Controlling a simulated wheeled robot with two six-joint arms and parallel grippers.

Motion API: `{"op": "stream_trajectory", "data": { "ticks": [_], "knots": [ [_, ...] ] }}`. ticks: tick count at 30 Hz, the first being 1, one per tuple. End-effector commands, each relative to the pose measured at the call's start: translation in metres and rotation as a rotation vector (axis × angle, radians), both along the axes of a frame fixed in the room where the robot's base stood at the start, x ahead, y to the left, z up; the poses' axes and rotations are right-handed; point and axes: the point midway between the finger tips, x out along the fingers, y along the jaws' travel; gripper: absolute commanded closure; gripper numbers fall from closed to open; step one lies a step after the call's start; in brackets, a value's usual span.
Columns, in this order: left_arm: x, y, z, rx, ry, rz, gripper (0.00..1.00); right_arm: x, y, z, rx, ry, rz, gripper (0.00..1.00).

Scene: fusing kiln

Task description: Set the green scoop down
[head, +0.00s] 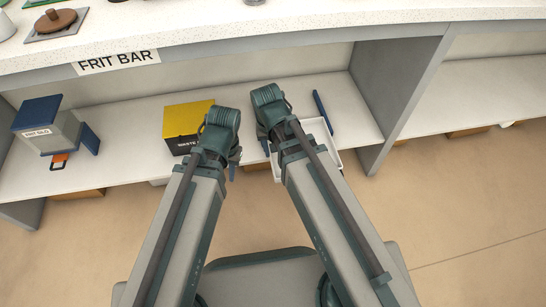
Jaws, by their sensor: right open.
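I cannot make out the green scoop clearly. A small greenish patch shows beside my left gripper (233,170), but I cannot tell what it is. The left gripper is mostly hidden behind its own arm, just right of and in front of the yellow-topped waste box (188,116). I cannot see whether its fingers are closed. My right gripper (266,147) is open, mostly covered by its arm, at the left side of a white tray (334,157) on the lower shelf. The tray's inside is largely hidden by the arm.
A grey and blue frit silo (47,128) stands at the left of the shelf (122,135). A dark blue bar (321,112) shows at the tray. A grey upright panel (405,85) bounds the bay on the right. The counter (210,38) overhangs above. Shelf between silo and waste box is clear.

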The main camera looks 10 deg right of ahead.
Motion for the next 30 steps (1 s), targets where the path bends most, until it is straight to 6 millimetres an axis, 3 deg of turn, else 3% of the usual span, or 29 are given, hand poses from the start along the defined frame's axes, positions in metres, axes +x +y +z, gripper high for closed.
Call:
{"op": "stream_trajectory", "data": {
  "ticks": [1, 3, 7, 20, 26, 30],
  "knots": [
    [0.0, 0.0, 0.0, 0.0, 0.0, 0.0, 0.76, -0.023, 0.008, 0.0, -0.006, 0.023, 0.114, 0.56],
    [0.0, 0.0, 0.0, 0.0, 0.0, 0.0, 0.76, -0.04, 0.017, 0.0, -0.013, 0.049, 0.252, 0.56],
    [0.0, 0.0, 0.0, 0.0, 0.0, 0.0, 0.76, -0.058, 0.025, 0.0, -0.02, 0.082, 0.41, 0.56],
    [0.0, 0.0, 0.004, 0.0, 0.0, 0.0, 0.76, -0.061, 0.027, 0.004, -0.022, 0.091, 0.452, 0.56],
    [0.0, 0.0, 0.032, -0.001, 0.0, 0.001, 0.76, -0.061, 0.027, 0.032, -0.021, 0.091, 0.45, 0.56],
    [0.0, 0.0, 0.069, -0.001, 0.0, 0.002, 0.76, -0.061, 0.027, 0.07, -0.021, 0.091, 0.449, 0.56]
  ]
}}
